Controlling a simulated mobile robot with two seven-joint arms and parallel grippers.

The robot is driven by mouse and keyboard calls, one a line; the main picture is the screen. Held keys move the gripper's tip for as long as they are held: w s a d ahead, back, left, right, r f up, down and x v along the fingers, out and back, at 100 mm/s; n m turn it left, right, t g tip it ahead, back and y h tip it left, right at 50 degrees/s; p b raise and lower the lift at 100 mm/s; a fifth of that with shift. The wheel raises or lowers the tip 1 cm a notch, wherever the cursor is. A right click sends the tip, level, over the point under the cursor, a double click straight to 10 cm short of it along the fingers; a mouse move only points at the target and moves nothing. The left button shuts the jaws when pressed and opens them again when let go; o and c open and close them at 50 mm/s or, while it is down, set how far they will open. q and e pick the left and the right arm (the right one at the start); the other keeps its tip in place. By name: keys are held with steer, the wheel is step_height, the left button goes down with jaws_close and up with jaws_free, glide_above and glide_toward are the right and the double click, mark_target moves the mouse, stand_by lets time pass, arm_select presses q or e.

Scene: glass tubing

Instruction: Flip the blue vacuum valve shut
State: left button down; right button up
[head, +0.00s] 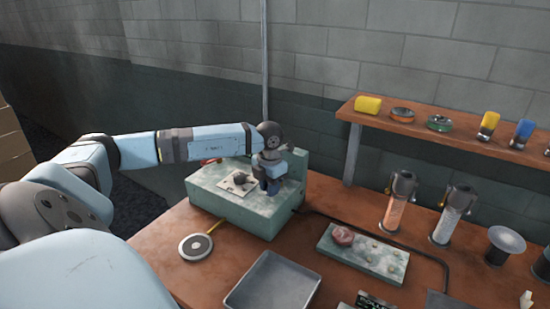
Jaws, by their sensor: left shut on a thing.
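A pale green block-shaped unit (232,214) stands on the brown bench, with a small white plate and a dark knob-like part (240,179) on its top. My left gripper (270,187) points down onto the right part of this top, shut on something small. Dark blue shows at its fingertips, where the blue vacuum valve appears to be. The gripper and wrist hide most of the valve, so its lever angle cannot be made out. My right gripper is not in view.
A grey tray (272,282) and a round metal pad (195,247) lie in front of the unit. A wall shelf (440,136) holds several small items. A black cable runs behind the slab.

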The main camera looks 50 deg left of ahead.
arm_select(q)
steer(key=shift+s+a+m+b, duration=0.15)
steer(key=shift+a+m+b, duration=0.15)
steer(key=shift+a+m, duration=0.3)
steer(key=shift+d, duration=0.1)
steer(key=c, duration=0.9)
jaws_free()
step_height(320, 180, up, 14)
steer(key=shift+f, duration=0.1)
